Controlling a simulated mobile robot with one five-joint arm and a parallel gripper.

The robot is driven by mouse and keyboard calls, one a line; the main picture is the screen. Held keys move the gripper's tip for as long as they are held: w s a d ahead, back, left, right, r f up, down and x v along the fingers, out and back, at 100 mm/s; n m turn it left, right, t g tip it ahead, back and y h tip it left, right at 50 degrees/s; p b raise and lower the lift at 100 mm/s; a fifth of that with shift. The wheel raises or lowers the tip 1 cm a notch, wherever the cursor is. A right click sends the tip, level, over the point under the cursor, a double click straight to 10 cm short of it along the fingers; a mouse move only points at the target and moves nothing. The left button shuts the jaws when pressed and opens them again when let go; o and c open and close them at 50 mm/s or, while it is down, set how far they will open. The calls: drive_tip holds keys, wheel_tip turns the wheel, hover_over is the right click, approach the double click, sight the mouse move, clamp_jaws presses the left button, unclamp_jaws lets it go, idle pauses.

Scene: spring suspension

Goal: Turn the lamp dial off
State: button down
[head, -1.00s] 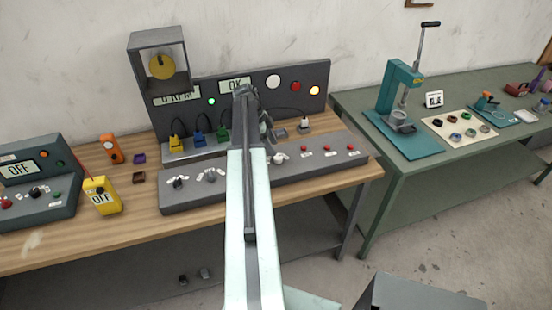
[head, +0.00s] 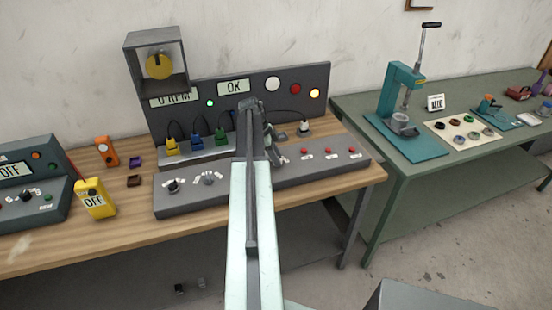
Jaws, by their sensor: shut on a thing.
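A long grey control console on the wooden bench carries two dark-and-grey dials, a left dial (head: 172,186) and a middle dial (head: 208,178), plus several red buttons (head: 329,152). Its labels are too small to read, so I cannot tell which dial is the lamp's. My gripper (head: 272,155) reaches down over the console, left of the red buttons. It is shut on a dial there, which the gripper and arm hide almost wholly. On the panel behind, an amber lamp (head: 314,93) glows and a small green light (head: 210,103) is lit.
The back panel (head: 255,105) stands close behind my gripper, with yellow, blue and green plugs (head: 196,142) in front. A green table (head: 440,185) with a teal press (head: 405,130) is at the right.

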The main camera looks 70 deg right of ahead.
drive_tip(key=shift+a+n, duration=0.1)
drive_tip(key=shift+n, duration=0.2)
drive_tip(key=n+h, duration=0.1)
drive_tip(key=n, duration=0.1)
drive_tip(key=n+t, duration=0.1)
drive_tip(key=n, duration=0.2)
drive_tip(key=shift+s+a+n+h, duration=0.2)
drive_tip(key=shift+n+h, duration=0.1)
drive_tip(key=shift+h, duration=0.1)
drive_tip(key=n+t, duration=0.1)
drive_tip(key=n, duration=0.2)
drive_tip(key=n+t+h, duration=0.1)
drive_tip(key=n+t, duration=0.1)
drive_tip(key=n, duration=0.2)
drive_tip(key=shift+s, duration=0.15)
drive_tip(key=n+t, duration=0.1)
drive_tip(key=n, duration=0.2)
drive_tip(key=n+t, duration=0.1)
drive_tip(key=n, duration=0.2)
drive_tip(key=shift+s+d+n, duration=0.1)
drive_tip(key=shift+s+n, duration=0.05)
drive_tip(key=shift+n, duration=0.15)
drive_tip(key=n, duration=0.2)
drive_tip(key=n+t+y, duration=0.1)
drive_tip(key=n, duration=0.1)
drive_tip(key=shift+d+t, duration=0.1)
drive_tip(key=shift+t, duration=0.2)
drive_tip(key=shift+s+n+t+y, duration=0.1)
drive_tip(key=shift+n+t+y, duration=0.3)
drive_tip(key=shift+n, duration=1.1)
